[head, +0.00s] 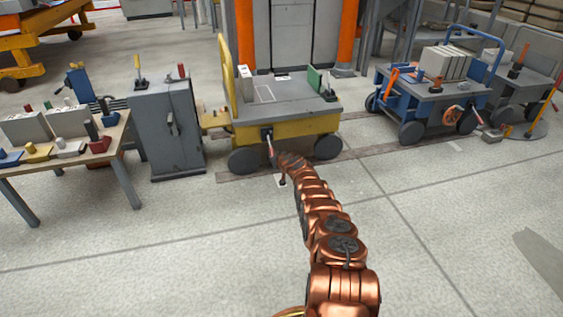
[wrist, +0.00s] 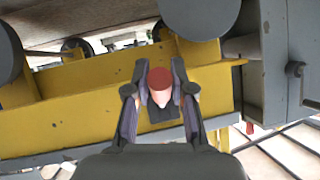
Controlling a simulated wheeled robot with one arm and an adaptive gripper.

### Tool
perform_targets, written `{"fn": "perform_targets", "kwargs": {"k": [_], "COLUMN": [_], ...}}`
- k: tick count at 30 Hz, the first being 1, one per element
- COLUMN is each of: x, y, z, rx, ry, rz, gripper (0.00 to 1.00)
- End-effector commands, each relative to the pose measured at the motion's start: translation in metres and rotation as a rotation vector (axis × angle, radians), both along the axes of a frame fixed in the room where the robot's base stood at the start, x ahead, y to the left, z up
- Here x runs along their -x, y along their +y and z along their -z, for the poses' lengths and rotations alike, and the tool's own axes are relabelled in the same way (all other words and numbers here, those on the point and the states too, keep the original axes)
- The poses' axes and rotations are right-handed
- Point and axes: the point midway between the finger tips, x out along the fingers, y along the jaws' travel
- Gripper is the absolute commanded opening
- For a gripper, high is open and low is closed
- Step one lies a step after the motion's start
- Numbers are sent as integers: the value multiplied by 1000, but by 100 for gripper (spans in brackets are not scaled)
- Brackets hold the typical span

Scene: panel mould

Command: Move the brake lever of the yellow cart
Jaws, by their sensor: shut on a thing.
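The yellow cart (head: 290,126) stands left of centre in the head view, with a grey deck and dark wheels. Its yellow frame (wrist: 75,105) fills much of the wrist view. The brake lever (head: 270,143) sticks out from the cart's near side below the deck. In the wrist view the lever (wrist: 160,78) shows a red end and a paler shaft. My gripper (wrist: 159,92) is shut on it, one finger on each side. In the head view my arm hides most of my gripper, and the lever's lower part is hard to make out.
A blue cart (head: 435,95) stands to the right with several panels on it. A grey cabinet (head: 168,128) and a workbench (head: 60,160) with loose items are on the left. Orange posts (head: 348,35) stand behind. The floor at front right is clear.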

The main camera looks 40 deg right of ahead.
Motion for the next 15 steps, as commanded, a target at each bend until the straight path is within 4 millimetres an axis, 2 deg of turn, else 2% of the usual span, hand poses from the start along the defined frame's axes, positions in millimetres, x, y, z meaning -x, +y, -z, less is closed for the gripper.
{"fn": "perform_targets", "kwargs": {"k": [15], "x": [-7], "y": [8], "z": [2], "rx": [7], "ry": [-13], "rz": [-9], "gripper": [0]}}
